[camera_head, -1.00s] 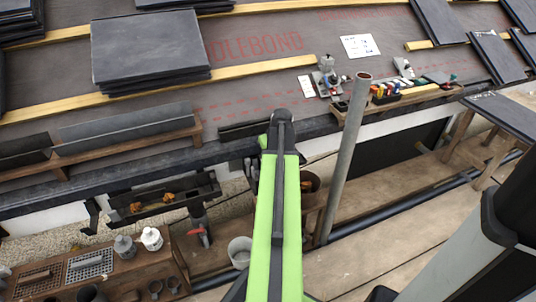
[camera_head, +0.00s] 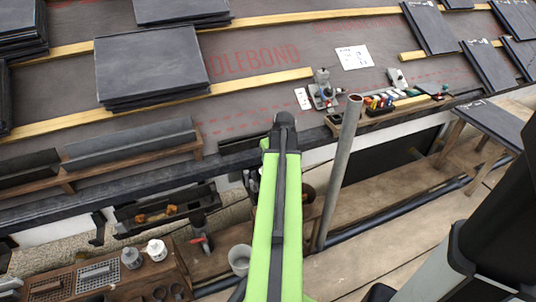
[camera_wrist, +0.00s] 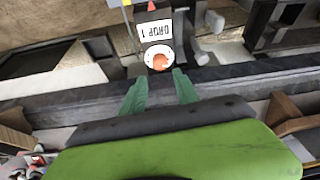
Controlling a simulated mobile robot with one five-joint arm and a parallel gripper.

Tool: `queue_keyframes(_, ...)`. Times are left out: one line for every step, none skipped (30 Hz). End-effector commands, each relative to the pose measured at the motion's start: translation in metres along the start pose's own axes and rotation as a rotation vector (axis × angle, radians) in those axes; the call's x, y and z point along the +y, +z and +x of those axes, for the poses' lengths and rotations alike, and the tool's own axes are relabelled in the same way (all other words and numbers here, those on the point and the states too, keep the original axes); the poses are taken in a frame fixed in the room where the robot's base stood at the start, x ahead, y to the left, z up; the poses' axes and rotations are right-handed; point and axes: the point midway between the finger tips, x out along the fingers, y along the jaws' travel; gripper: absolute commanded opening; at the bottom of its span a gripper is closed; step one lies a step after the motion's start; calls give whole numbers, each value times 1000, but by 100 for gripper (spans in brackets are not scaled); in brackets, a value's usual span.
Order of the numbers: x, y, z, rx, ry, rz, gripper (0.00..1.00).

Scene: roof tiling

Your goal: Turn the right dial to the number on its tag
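In the wrist view my gripper (camera_wrist: 160,75) is open, its two green fingers apart with nothing between them. Just beyond the fingertips is a round white dial (camera_wrist: 158,57) with an orange-red knob. A white tag reading "DROP 1" (camera_wrist: 154,31) sits beside it. I cannot tell whether this is the right dial. In the head view a small grey device (camera_head: 322,92) with blue and red parts stands at the roof edge, beside a white card (camera_head: 303,98) too small to read. My gripper is mostly hidden behind my green arm there.
A grey upright pipe (camera_head: 343,165) stands right of my arm. A dark gutter edge (camera_head: 100,187) runs across below the roof. A slate stack (camera_head: 150,65) lies on the roof. A wooden tool rack (camera_head: 400,103) and a white bucket (camera_head: 240,258) are nearby.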

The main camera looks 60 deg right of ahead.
Motion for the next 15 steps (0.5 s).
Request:
queue_keyframes(-1,-4,-25,0,0,0,37)
queue_keyframes(-1,-4,-33,0,0,0,37)
queue_keyframes(-1,-4,-42,0,0,-1,37)
queue_keyframes(-1,-4,-50,0,0,-1,37)
queue_keyframes(-1,-4,-57,0,0,-1,37)
queue_keyframes(-1,-4,-66,0,0,0,37)
queue_keyframes(-1,-4,-73,0,0,0,37)
queue_keyframes(-1,-3,-78,0,0,0,37)
queue_keyframes(-1,-3,-84,0,0,1,37)
queue_keyframes(-1,-3,-88,0,0,1,37)
queue_keyframes(-1,-2,-91,0,0,1,37)
queue_keyframes(-1,-2,-93,0,-1,0,37)
queue_keyframes(-1,-2,-94,0,-1,0,37)
queue_keyframes(-1,-1,-94,0,-1,0,37)
queue_keyframes(-1,-1,-93,0,-1,0,37)
